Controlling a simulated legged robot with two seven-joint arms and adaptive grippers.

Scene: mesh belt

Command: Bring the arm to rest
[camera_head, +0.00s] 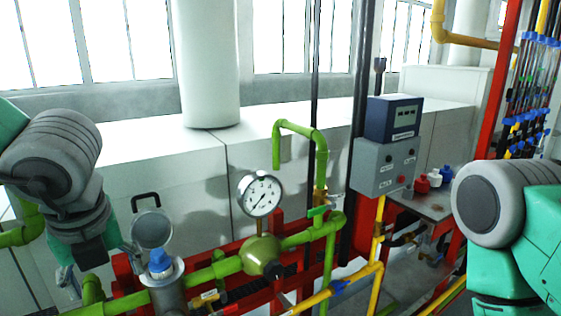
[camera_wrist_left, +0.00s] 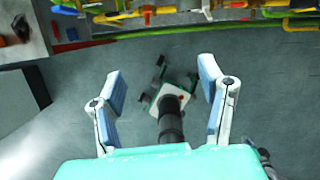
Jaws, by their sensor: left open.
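My left arm comes in from the left edge in the head view, with its grey and green links bent downward. My left gripper (camera_wrist_left: 160,82) shows in the left wrist view with its two blue-padded fingers spread wide and nothing between them. In the head view its fingers are partly visible low at the left, near the green pipework. My right arm shows only as grey and green links at the right edge; its gripper is out of frame.
Green pipes (camera_head: 330,262) with a round pressure gauge (camera_head: 259,195) and a blue-topped fitting (camera_head: 160,264) stand close to the left arm. A grey control box (camera_head: 383,167) is farther right. Grey floor (camera_wrist_left: 60,135) lies below the left gripper.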

